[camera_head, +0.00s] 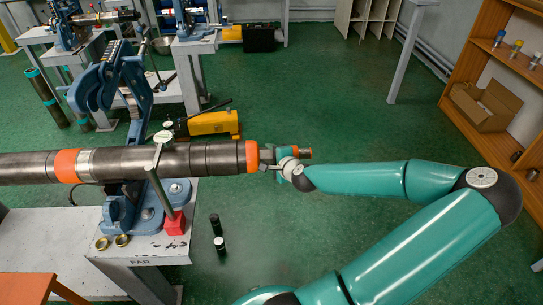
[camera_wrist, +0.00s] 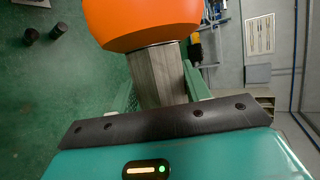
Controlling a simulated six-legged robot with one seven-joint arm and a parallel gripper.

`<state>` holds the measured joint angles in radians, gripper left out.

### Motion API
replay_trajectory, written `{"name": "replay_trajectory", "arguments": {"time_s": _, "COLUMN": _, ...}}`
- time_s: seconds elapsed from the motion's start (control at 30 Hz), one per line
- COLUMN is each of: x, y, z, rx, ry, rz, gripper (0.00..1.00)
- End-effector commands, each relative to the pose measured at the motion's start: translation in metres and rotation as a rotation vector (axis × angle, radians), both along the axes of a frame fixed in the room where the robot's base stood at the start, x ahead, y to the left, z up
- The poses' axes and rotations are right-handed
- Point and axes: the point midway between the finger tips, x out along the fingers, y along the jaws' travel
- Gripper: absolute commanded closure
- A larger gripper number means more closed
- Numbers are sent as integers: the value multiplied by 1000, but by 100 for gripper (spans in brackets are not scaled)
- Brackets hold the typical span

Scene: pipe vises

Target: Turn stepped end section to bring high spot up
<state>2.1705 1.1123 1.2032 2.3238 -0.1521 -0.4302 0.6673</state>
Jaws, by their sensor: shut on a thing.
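A long dark pipe (camera_head: 205,159) lies level across a blue vise (camera_head: 122,205) on the bench marked FAR. Orange bands (camera_head: 66,166) mark it, and an orange collar (camera_head: 252,157) sits near its right end. In the wrist view, the collar (camera_wrist: 142,18) fills the top and a narrower, flat-sided metal end section (camera_wrist: 158,76) runs from it toward my gripper (camera_wrist: 168,98). My gripper (camera_head: 272,158) is at the right end of the pipe, shut on this end section. The fingers hide part of the section. A gauge (camera_head: 163,137) on a rod with a red base (camera_head: 174,223) stands against the pipe.
The bench (camera_head: 140,250) holds brass rings (camera_head: 112,242). Dark cylinders (camera_head: 217,234) stand on the green floor beside it. A yellow machine (camera_head: 211,122) sits behind the pipe. An orange shelf (camera_head: 462,60) with a cardboard box (camera_head: 486,105) is at right. Open floor surrounds my arm.

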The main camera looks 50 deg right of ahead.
Motion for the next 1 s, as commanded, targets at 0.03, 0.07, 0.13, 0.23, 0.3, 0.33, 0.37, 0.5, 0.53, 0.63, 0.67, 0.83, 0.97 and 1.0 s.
{"name": "replay_trajectory", "arguments": {"time_s": 0.03, "x": -1, "y": 0, "z": -1, "rx": -21, "ry": -32, "rz": -5, "gripper": 75}}
{"name": "replay_trajectory", "arguments": {"time_s": 0.07, "x": 0, "y": 0, "z": -1, "rx": -39, "ry": -48, "rz": -4, "gripper": 75}}
{"name": "replay_trajectory", "arguments": {"time_s": 0.13, "x": 0, "y": 0, "z": -1, "rx": -82, "ry": -86, "rz": -5, "gripper": 75}}
{"name": "replay_trajectory", "arguments": {"time_s": 0.23, "x": 0, "y": 0, "z": -2, "rx": -145, "ry": -140, "rz": -6, "gripper": 75}}
{"name": "replay_trajectory", "arguments": {"time_s": 0.3, "x": 0, "y": 0, "z": -2, "rx": -189, "ry": -178, "rz": -7, "gripper": 75}}
{"name": "replay_trajectory", "arguments": {"time_s": 0.33, "x": -1, "y": 0, "z": -2, "rx": -208, "ry": -193, "rz": -6, "gripper": 75}}
{"name": "replay_trajectory", "arguments": {"time_s": 0.37, "x": -1, "y": -1, "z": -2, "rx": -227, "ry": -209, "rz": -7, "gripper": 75}}
{"name": "replay_trajectory", "arguments": {"time_s": 0.5, "x": -1, "y": -1, "z": -3, "rx": -314, "ry": -287, "rz": -7, "gripper": 75}}
{"name": "replay_trajectory", "arguments": {"time_s": 0.53, "x": -1, "y": -1, "z": -3, "rx": -335, "ry": -303, "rz": -8, "gripper": 75}}
{"name": "replay_trajectory", "arguments": {"time_s": 0.63, "x": -1, "y": -1, "z": -5, "rx": -400, "ry": -360, "rz": -8, "gripper": 75}}
{"name": "replay_trajectory", "arguments": {"time_s": 0.67, "x": -1, "y": -1, "z": -5, "rx": -420, "ry": -377, "rz": -7, "gripper": 75}}
{"name": "replay_trajectory", "arguments": {"time_s": 0.83, "x": 0, "y": -1, "z": -6, "rx": -537, "ry": -474, "rz": -6, "gripper": 75}}
{"name": "replay_trajectory", "arguments": {"time_s": 0.97, "x": 1, "y": -1, "z": -6, "rx": -619, "ry": -545, "rz": -2, "gripper": 75}}
{"name": "replay_trajectory", "arguments": {"time_s": 1.0, "x": 1, "y": -2, "z": -6, "rx": -644, "ry": -564, "rz": -2, "gripper": 75}}
